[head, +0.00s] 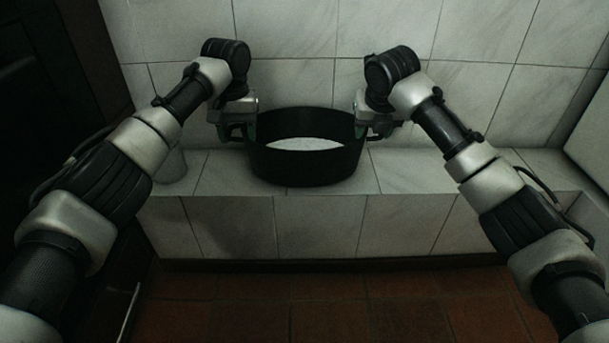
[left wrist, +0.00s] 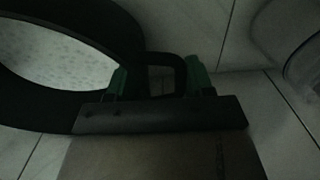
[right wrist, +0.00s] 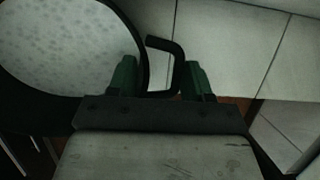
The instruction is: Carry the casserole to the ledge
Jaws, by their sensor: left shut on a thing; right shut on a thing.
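The casserole (head: 305,165) is a black round pot with a pale speckled inside. It appears level at the tiled ledge (head: 410,172), near its front edge; I cannot tell whether its base touches the tiles. My left gripper (head: 238,132) is shut on its left handle, whose dark loop (left wrist: 166,60) shows between green fingers in the left wrist view. My right gripper (head: 366,130) is shut on the right handle (right wrist: 178,55), seen between green fingers in the right wrist view. The pot's underside is hidden.
A clear glass (head: 172,166) stands on the ledge left of the casserole, close to my left arm. A tiled wall (head: 300,85) rises behind. A dark cabinet (head: 50,100) is at the left and a pale panel (head: 592,130) at the right. The ledge right of the casserole is clear.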

